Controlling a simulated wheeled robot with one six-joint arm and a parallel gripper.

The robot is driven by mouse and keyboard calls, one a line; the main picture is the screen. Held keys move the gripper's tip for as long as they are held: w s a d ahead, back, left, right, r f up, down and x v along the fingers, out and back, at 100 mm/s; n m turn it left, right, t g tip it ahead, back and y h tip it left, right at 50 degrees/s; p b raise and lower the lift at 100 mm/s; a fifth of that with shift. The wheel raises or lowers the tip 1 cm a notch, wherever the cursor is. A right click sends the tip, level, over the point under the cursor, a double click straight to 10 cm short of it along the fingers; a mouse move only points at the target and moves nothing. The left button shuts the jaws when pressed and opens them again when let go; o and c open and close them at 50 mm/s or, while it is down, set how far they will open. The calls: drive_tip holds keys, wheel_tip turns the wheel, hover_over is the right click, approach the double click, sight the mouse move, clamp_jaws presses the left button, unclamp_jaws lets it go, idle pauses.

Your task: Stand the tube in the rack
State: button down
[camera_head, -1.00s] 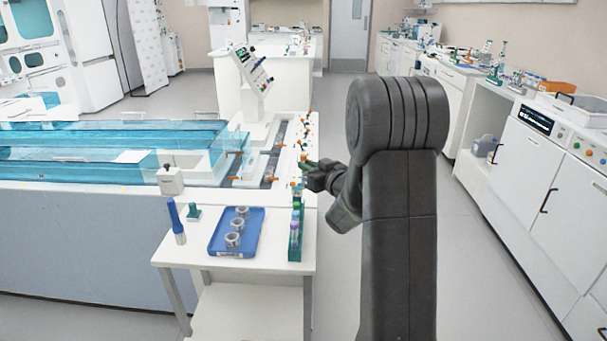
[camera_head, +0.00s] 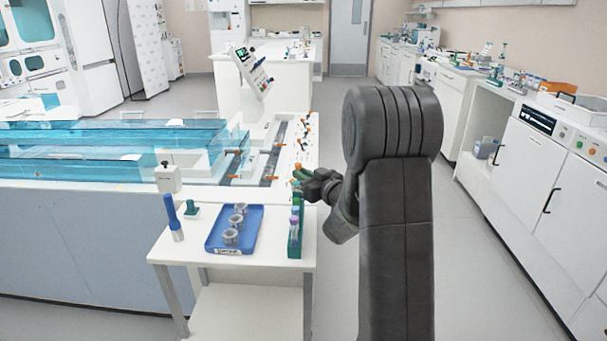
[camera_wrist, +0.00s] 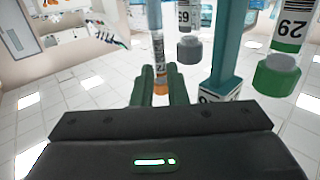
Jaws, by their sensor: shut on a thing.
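My gripper (camera_head: 304,175) is at the back end of the green rack (camera_head: 301,245), above the small white table. In the wrist view my gripper (camera_wrist: 162,88) has its green fingers shut on a clear tube (camera_wrist: 157,45) with an orange cap (camera_wrist: 161,80). The tube's far end runs out of the top of that picture. Other tubes show beside it: one with a grey cap (camera_wrist: 189,48) and one with a green cap (camera_wrist: 277,75). In the head view, tubes (camera_head: 294,222) stand in the rack. I cannot tell whether the held tube touches the rack.
A blue tray (camera_head: 214,243) with 3 grey ring-shaped pieces lies left of the rack. A blue-topped tube-like object (camera_head: 172,215) and a small green piece (camera_head: 192,209) stand further left. The long track bench (camera_head: 210,188) lies behind the table. Open floor is on the right.

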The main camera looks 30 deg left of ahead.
drive_tip(key=shift+f+b, duration=0.7)
drive_tip(key=shift+b, duration=0.3)
idle(1.1)
drive_tip(key=shift+f, duration=0.15)
drive_tip(key=shift+d+r, duration=0.1)
drive_tip(key=shift+r, duration=0.6)
drive_tip(key=shift+f+b, duration=0.5)
drive_tip(key=shift+f, duration=0.05)
idle(1.0)
drive_tip(key=shift+f, duration=0.15)
drive_tip(key=shift+r+p, duration=0.3)
drive_tip(key=shift+r, duration=0.35)
idle(0.4)
drive_tip(key=shift+f+b, duration=0.6)
drive_tip(key=shift+b, duration=0.15)
idle(0.5)
